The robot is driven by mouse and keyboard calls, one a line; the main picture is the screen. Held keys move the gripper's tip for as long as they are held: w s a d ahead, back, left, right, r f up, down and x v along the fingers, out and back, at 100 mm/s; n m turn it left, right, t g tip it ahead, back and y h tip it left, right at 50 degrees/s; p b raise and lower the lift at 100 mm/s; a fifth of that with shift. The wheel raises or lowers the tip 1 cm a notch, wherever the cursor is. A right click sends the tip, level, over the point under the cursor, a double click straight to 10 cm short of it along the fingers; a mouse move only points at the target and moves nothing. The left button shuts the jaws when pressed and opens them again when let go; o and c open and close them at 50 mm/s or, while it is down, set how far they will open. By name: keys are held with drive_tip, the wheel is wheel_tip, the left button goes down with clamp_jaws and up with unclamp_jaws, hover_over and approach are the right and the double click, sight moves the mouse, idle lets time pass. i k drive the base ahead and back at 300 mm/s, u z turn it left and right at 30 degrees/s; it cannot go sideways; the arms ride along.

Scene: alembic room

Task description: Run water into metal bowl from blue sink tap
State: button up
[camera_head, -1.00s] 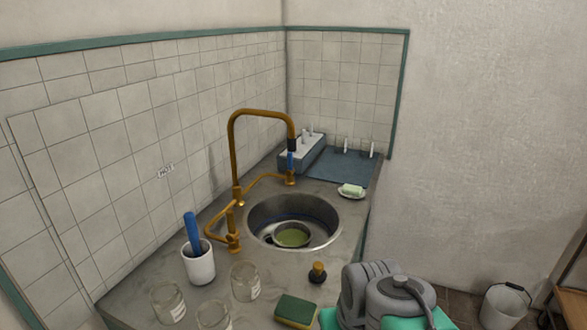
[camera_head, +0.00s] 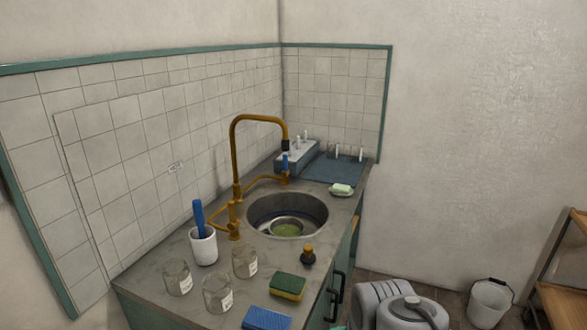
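The metal bowl (camera_head: 274,226) sits inside the round metal sink (camera_head: 317,217), with something green in it that I cannot make out. A brass tap (camera_head: 235,150) arches over the sink from its left side. A small blue part (camera_head: 284,162) shows beneath the spout's dark tip, and I cannot tell whether it is a handle. Lower brass pipes and fittings (camera_head: 234,222) stand left of the sink. I see no running water. My gripper is not in view.
On the counter's (camera_head: 150,272) near part are a white cup (camera_head: 203,248) with a blue handle-like item, several glass jars (camera_head: 217,293), a green-yellow sponge (camera_head: 288,287) and a blue sponge (camera_head: 267,318). A soap dish (camera_head: 341,189) is behind. A bucket (camera_head: 489,303) stands on the floor.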

sight(285, 171)
drive_tip(key=z, duration=1.2)
drive_tip(key=i, duration=3.45)
drive_tip(key=u, duration=3.8)
drive_tip(key=i, duration=0.5)
drive_tip(key=z, duration=0.05)
